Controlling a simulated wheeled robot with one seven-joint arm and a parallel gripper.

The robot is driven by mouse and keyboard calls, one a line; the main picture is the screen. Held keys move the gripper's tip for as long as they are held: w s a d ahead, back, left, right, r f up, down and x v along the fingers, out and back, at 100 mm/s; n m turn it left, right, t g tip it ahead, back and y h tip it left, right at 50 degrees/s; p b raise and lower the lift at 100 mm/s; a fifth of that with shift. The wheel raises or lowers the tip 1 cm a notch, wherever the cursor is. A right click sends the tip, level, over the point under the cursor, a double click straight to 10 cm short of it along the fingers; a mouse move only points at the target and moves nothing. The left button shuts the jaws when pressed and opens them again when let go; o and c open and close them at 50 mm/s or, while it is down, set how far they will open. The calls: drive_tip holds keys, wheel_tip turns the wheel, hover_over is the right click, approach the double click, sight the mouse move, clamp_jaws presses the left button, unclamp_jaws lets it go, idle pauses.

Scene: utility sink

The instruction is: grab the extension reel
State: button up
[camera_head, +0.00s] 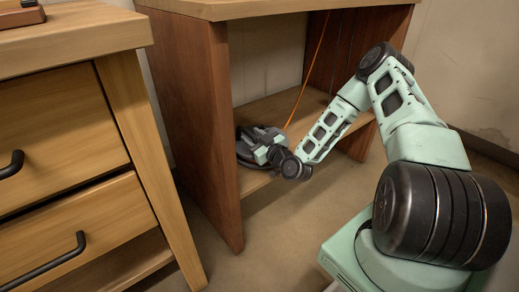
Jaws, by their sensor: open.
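My gripper (254,142) is low inside the open wooden shelf unit, just above its lower board, at the end of my pale green arm. Its jaws are open and point left, toward the inner side panel. A dark, rounded thing (243,155), likely the extension reel, shows only in part at the jaws. My gripper and wrist hide most of it. I cannot tell whether the fingers touch it or go around it. A thin orange cord (307,75) runs from under the top board down behind my wrist; its lower end is hidden.
The shelf unit has a reddish side panel (190,110) left of my gripper and a top board (270,8) above. A wooden drawer cabinet (125,110) with black handles stands at the left. The lower board (290,108) has bare room behind my forearm.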

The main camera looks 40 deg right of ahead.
drive_tip(key=shift+w+b, duration=0.3)
drive_tip(key=shift+w, duration=1.1)
clamp_jaws()
idle(0.4)
